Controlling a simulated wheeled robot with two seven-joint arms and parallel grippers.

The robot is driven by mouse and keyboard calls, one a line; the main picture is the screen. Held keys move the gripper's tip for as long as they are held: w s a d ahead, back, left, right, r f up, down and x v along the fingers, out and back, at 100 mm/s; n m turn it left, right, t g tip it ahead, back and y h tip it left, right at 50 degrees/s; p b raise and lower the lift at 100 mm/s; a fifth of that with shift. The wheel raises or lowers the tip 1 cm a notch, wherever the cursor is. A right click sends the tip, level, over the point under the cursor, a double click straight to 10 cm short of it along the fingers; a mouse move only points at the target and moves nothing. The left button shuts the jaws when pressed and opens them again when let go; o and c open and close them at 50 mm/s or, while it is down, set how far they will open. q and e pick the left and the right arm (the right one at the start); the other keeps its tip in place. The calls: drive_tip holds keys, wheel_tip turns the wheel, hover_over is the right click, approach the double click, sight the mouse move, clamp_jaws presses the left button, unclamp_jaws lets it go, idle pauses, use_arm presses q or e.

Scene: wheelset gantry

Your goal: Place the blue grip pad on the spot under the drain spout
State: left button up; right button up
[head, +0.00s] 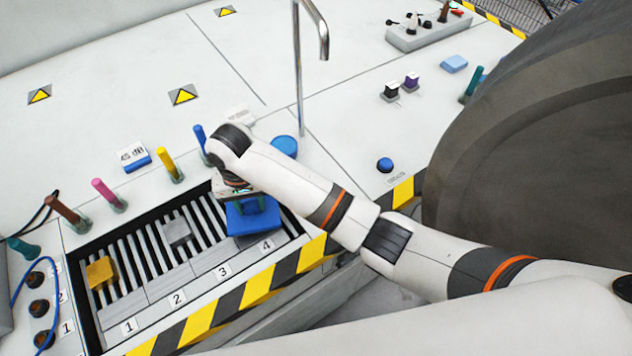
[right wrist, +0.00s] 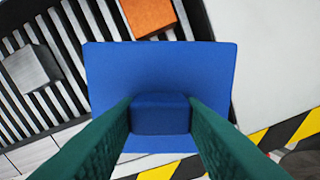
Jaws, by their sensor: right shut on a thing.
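The blue grip pad (right wrist: 205,85) is a flat blue plate with a block-shaped handle on top. In the head view the pad (head: 252,218) is over the slatted tray by label 4; I cannot tell whether it touches the slats. My right gripper (right wrist: 160,115) is shut on the handle, its green fingers on both sides. In the head view the arm partly hides this gripper (head: 238,192). The drain spout (head: 323,48) is a bent chrome pipe on a tall post behind the arm. A round blue disc (head: 285,146) lies near the post's foot. My left gripper is out of view.
The slatted tray (head: 150,285) also holds a yellow block (head: 101,271) and a grey block (head: 177,232). An orange block (right wrist: 150,15) shows beyond the pad. Several coloured upright pegs line the tray's back. A large dark wheel (head: 540,150) stands at right.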

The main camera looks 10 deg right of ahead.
drive_tip(key=w+d+p, duration=0.1)
drive_tip(key=w+d, duration=0.1)
drive_tip(key=d, duration=0.3)
drive_tip(key=w+d+p, duration=0.1)
drive_tip(key=w+d, duration=0.1)
drive_tip(key=d, duration=0.3)
drive_tip(key=w+d+p, duration=0.1)
drive_tip(key=w+d, duration=0.1)
drive_tip(key=d, duration=0.3)
drive_tip(key=shift+w+d, duration=0.15)
drive_tip(key=shift+d, duration=0.05)
drive_tip(key=shift+w+d+f, duration=0.15)
drive_tip(key=shift+d+f, duration=0.15)
drive_tip(key=shift+f, duration=0.3)
drive_tip(key=shift+w+d+f, duration=0.1)
drive_tip(key=shift+d+f, duration=0.2)
drive_tip(key=shift+f, duration=0.85)
drive_tip(key=o, duration=1.1)
drive_tip(key=shift+f, duration=0.1)
drive_tip(key=shift+c, duration=0.2)
wheel_tip(320, 180, up, 8)
drive_tip(key=p, duration=0.9)
